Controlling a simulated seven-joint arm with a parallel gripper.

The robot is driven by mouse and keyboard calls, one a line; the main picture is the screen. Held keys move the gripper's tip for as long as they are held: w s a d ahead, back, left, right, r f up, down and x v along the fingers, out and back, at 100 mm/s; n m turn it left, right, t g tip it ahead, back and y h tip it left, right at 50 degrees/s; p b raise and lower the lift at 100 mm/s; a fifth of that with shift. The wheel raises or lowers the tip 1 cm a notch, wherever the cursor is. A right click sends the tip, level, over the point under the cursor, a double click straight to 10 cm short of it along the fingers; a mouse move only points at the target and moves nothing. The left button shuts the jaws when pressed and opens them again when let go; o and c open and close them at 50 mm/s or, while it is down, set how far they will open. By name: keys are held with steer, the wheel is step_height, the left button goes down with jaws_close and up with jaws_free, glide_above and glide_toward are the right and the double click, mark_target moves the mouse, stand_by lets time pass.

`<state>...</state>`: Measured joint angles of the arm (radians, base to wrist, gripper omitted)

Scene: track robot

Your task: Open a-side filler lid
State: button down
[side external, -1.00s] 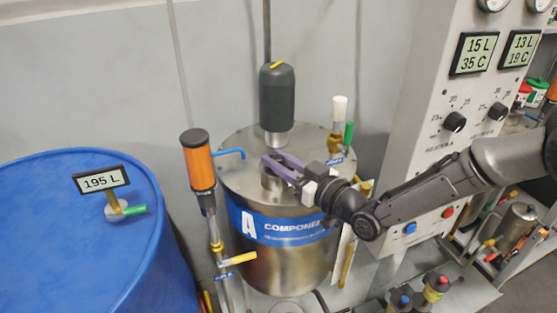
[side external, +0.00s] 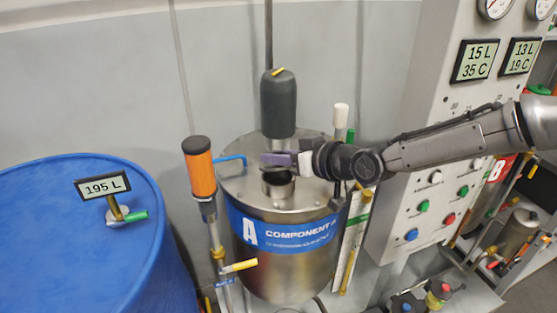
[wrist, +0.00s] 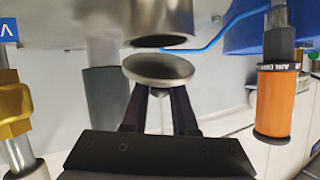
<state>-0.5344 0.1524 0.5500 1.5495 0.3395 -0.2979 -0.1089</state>
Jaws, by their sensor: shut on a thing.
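The A-side tank (side external: 290,265) is a steel drum with a blue "A COMPONENT" band. The short round filler neck (side external: 278,189) stands on its top near the front, and its dark opening shows. My gripper (side external: 275,159) is just above the neck, with its fingers pointing left. In the wrist view, my gripper (wrist: 159,95) is shut on the round metal filler lid (wrist: 158,69). The lid is apart from the neck (wrist: 160,41), with a small gap between them. In the side view the lid is hard to make out at the fingertips.
A dark motor cylinder (side external: 278,103) rises close behind the gripper. An orange cylinder (side external: 201,173) and a blue hooked pipe (side external: 231,159) are to the left. A blue drum (side external: 75,235) stands at far left, and a control panel (side external: 440,180) at right.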

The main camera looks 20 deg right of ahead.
steer(key=shift+w+r+g, duration=0.15)
steer(key=shift+w+g, duration=0.05)
steer(key=shift+g, duration=0.2)
stand_by(0.4)
steer(key=c, duration=0.7)
jaws_free()
steer(key=shift+r, duration=0.1)
steer(key=v, duration=1.3)
steer(key=shift+s+r, duration=0.2)
steer(key=shift+r, duration=0.2)
steer(key=shift+d, duration=0.1)
